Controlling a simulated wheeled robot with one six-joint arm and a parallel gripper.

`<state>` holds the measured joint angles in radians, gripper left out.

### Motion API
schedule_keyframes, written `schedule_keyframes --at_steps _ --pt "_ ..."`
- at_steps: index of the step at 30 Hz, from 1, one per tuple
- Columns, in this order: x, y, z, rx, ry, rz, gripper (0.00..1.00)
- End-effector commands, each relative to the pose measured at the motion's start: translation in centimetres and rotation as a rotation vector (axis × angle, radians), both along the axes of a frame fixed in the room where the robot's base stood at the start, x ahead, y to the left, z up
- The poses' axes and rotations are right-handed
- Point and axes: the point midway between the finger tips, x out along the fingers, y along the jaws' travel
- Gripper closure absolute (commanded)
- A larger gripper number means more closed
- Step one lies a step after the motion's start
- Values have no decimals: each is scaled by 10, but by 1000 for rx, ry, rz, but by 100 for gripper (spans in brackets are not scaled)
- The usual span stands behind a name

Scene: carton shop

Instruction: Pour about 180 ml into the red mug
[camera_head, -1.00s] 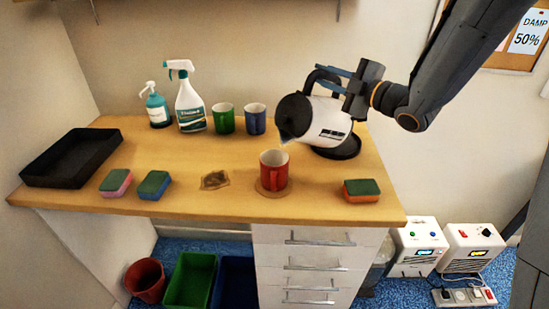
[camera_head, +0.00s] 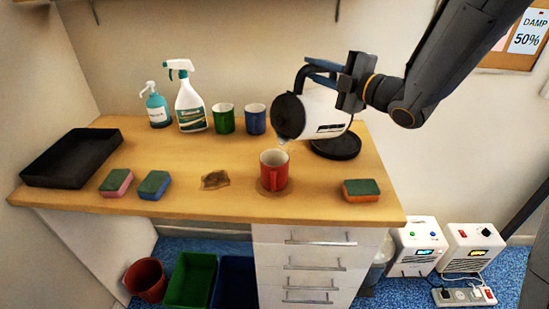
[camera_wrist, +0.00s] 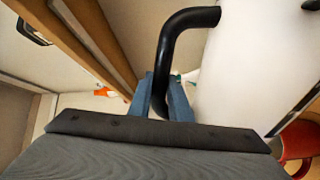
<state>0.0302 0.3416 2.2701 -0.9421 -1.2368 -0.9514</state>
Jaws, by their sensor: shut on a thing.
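A white kettle (camera_head: 322,112) with a black lid and black handle is held in the air, tipped to the left. My gripper (camera_head: 322,72) is shut on its black handle, which also shows between the blue fingers in the wrist view (camera_wrist: 168,98). The inside of the mug is too small to read. The mug shows partly in the wrist view (camera_wrist: 300,142).
The black kettle base (camera_head: 338,148) is behind the mug. Green (camera_head: 224,119) and blue (camera_head: 255,120) mugs, a spray bottle (camera_head: 190,108) and a pump bottle (camera_head: 157,108) stand at the back. Sponges, a brown stain (camera_head: 214,180) and a black tray (camera_head: 72,160) are on the table.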

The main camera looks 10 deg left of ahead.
Motion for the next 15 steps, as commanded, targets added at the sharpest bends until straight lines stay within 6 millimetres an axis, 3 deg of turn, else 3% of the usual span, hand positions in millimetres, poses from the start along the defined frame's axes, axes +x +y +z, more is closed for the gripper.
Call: schedule_keyframes --at_steps 15 --pt "-12 12 10 -42 -54 0 100"
